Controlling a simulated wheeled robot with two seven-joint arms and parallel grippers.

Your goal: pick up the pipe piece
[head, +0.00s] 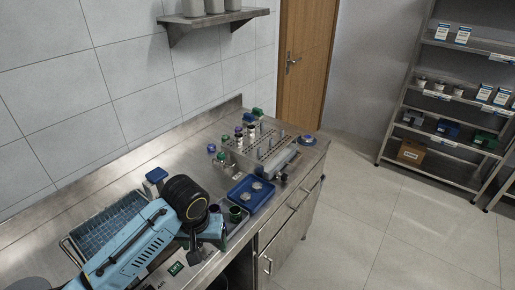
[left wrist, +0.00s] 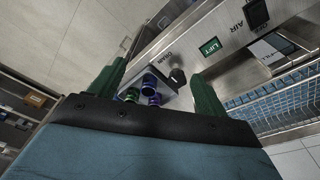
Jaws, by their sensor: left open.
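My left gripper (head: 208,232) is over the near part of the steel counter in the head view, with its arm coming in from the lower left. In the left wrist view its two green fingers (left wrist: 158,88) are wide apart with nothing gripped. I cannot tell for sure which is the pipe piece. My right gripper is not in view.
A blue tray (head: 238,203) with metal round parts lies beyond the gripper. A rack (head: 270,148) with capped bottles stands farther back. A blue wire basket (head: 108,228) is at the left, partly behind my arm. A panel with a green LIFT label (head: 176,268) is on the counter's front.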

